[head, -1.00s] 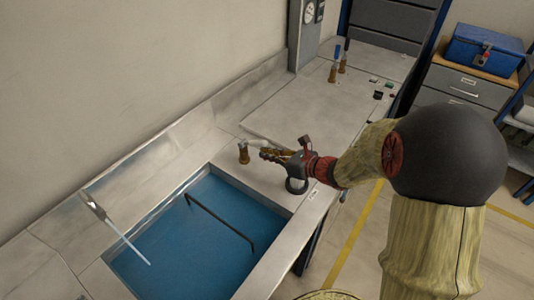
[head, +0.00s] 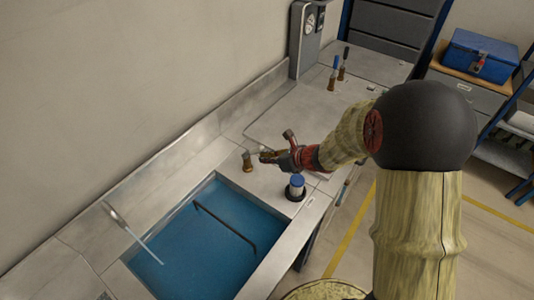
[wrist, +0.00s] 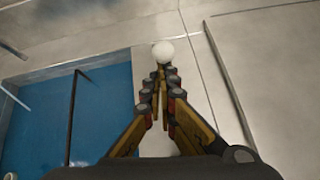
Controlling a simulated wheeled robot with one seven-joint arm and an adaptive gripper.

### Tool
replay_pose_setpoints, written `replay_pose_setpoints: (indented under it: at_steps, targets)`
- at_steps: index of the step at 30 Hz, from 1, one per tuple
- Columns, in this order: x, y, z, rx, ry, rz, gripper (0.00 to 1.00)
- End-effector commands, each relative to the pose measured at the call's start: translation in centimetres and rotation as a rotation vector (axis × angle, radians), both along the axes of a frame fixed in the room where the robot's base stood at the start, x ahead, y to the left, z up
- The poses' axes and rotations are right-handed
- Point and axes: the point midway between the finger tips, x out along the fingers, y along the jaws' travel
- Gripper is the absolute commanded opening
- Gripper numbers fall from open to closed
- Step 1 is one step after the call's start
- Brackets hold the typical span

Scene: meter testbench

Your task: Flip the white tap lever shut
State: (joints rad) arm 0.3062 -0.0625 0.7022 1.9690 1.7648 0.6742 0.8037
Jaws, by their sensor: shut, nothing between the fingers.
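The brass tap (head: 247,162) stands on the steel counter behind the basin. Its white lever shows in the wrist view as a pale rounded shape (wrist: 163,51) just beyond my fingertips. In the head view the lever is small and partly hidden by my gripper, so its angle is hard to tell. My gripper (head: 263,156) is shut and empty, to the right of the tap and very close to it. It also shows in the wrist view (wrist: 160,72), fingers together; I cannot tell whether they touch the lever.
A blue basin (head: 185,250) with a dark bent rod (head: 225,226) lies at front. A pale spout (head: 115,213) with a thin stream is at left. A blue-capped white cylinder (head: 296,186) stands below my wrist. Two taps (head: 333,78) (head: 343,65) stand farther back.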

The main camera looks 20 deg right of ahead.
Motion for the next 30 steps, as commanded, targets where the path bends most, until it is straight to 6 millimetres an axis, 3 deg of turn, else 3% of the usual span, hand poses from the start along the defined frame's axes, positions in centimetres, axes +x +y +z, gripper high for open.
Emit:
replay_pose_setpoints:
  at_steps: [1, 15, 30]
  targets:
    - [0.1, 0.2, 1.0, -0.012, 0.017, 0.004, 0.0]
    - [1.3, 1.0, 3.0, -0.135, 0.187, 0.004, 0.0]
    - [2.6, 2.0, 4.1, -0.248, 0.341, 0.004, 0.0]
